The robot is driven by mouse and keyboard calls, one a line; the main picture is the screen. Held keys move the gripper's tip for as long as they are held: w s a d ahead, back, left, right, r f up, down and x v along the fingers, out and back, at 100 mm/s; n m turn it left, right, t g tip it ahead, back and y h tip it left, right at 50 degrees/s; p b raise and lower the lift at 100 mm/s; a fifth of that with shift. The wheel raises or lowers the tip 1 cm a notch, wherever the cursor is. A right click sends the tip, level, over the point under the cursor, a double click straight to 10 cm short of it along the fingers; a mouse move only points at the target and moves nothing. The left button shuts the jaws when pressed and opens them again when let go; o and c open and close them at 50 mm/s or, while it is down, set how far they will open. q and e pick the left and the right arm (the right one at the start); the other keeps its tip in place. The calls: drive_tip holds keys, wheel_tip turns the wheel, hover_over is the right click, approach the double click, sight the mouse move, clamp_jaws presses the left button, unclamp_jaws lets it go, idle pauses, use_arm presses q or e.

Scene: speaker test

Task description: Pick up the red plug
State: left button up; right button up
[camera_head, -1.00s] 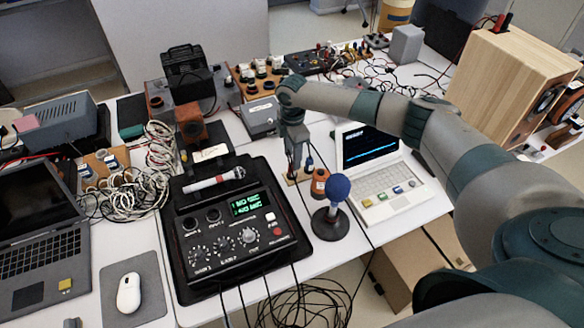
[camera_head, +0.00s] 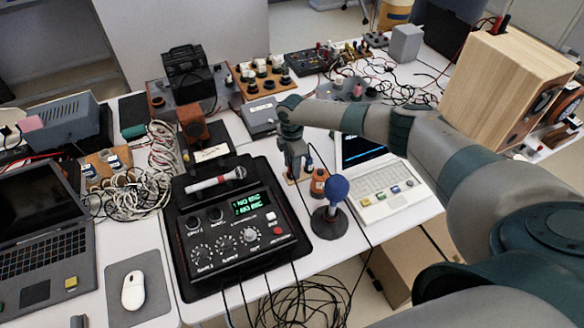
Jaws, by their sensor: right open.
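My right gripper (camera_head: 297,173) points down over a small wooden board (camera_head: 292,181) at the middle of the table, between the black mixer and the white laptop. It is open, with its fingertips close to the board. A small blue plug (camera_head: 309,164) stands at the board, just right of the fingers. I cannot make out a red plug there; the fingers cover part of the board. A red plug-like piece (camera_head: 497,24) shows on top of the wooden speaker (camera_head: 510,75) at the upper right, beside a black one. My left gripper is not in view.
A blue-topped microphone (camera_head: 337,188) on a black base and an orange-brown object (camera_head: 319,183) stand close to the gripper's right. The black mixer (camera_head: 238,228) is at its left, the white laptop (camera_head: 390,192) at its right. Cables lie around.

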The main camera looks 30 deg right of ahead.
idle(0.4)
clamp_jaws()
wheel_tip(320, 180, up, 10)
drive_tip(key=b, duration=0.3)
idle(0.4)
drive_tip(key=shift+a, duration=0.1)
idle(0.4)
